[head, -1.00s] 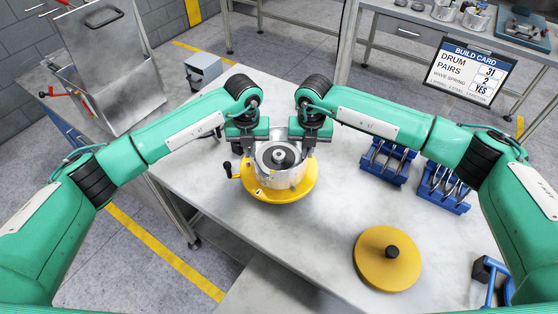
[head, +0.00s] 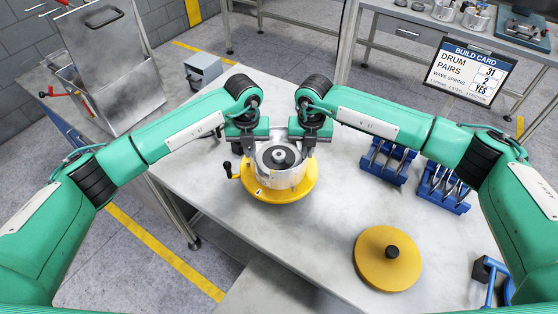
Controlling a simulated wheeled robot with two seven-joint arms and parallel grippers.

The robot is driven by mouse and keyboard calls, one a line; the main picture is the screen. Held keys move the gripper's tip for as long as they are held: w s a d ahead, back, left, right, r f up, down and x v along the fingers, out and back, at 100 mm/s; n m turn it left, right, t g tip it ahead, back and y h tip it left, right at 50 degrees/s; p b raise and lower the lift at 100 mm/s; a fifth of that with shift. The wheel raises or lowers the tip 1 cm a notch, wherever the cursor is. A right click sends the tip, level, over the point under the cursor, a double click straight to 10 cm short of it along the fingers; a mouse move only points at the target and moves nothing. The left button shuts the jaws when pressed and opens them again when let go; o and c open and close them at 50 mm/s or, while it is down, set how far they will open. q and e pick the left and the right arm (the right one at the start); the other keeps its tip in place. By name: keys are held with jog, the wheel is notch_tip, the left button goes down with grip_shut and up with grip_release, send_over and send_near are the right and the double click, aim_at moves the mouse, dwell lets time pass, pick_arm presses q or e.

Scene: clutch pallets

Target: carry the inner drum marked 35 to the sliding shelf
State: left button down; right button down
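A silvery metal drum (head: 266,175) sits on a round yellow fixture (head: 306,190) with a dark side handle, on the near table. A grey disc with a dark hub (head: 281,156) shows inside it. My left gripper (head: 250,152) points down at the drum's upper left rim. My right gripper (head: 309,149) points down at its upper right rim. The fingertips are small and partly hidden, so whether they grip the rim is unclear. No number 35 is readable on any drum. More metal drums (head: 476,20) stand on the back bench. I cannot pick out the sliding shelf.
A yellow disc with a black knob (head: 385,272) lies at the table's front right. Blue racks (head: 386,163) hold metal parts at the right. A build card (head: 468,72) reads drum 31, pairs 2, wave spring yes. A grey box (head: 205,72) stands beyond the left edge.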

pick_arm(q)
jog(key=shift+w+r, duration=0.1)
jog(key=shift+r, duration=0.1)
pick_arm(e)
jog(key=shift+w+r, duration=0.2)
pick_arm(q)
jog(key=shift+r, duration=0.1)
